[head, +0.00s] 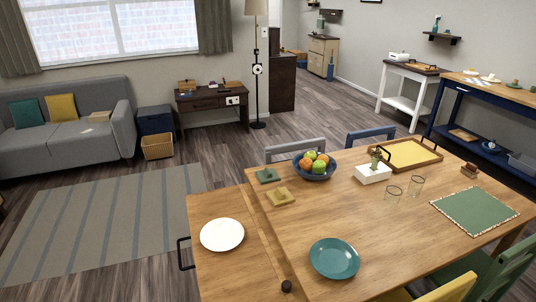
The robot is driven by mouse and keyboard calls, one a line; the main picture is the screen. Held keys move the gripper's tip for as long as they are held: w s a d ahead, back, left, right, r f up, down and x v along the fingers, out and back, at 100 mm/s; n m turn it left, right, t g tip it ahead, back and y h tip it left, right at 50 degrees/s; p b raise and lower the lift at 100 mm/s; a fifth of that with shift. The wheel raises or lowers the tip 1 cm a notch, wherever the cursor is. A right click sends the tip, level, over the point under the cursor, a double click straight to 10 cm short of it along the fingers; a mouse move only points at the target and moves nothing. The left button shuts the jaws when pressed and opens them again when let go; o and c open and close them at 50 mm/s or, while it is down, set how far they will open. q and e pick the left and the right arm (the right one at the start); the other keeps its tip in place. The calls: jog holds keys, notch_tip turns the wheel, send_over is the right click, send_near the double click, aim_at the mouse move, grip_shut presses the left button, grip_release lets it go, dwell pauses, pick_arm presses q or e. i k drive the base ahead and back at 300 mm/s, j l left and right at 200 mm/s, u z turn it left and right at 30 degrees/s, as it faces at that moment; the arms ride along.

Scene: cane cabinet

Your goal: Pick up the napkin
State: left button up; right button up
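Two folded cloths that look like napkins lie flat on the wooden dining table (340,215). The dark green napkin (268,175) is at the table's far left part. The olive-yellow napkin (281,196) lies just nearer than it. Both are uncovered and apart from each other. Which one the task means, I cannot tell. Neither of my grippers shows in the head view.
A blue fruit bowl (314,172) stands right of the napkins. A white plate (222,235) and teal plate (334,258) lie nearer. A white box (373,174), two glasses, a yellow tray (408,153) and a green placemat (475,210) are farther right. Chairs surround the table.

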aim_at(280, 196)
jog(key=i+j+z, duration=0.15)
jog(key=z, duration=0.3)
jog(key=j+z, duration=0.45)
jog(key=i+j+z, duration=0.1)
jog(key=j+z, duration=0.5)
jog(key=z, duration=0.25)
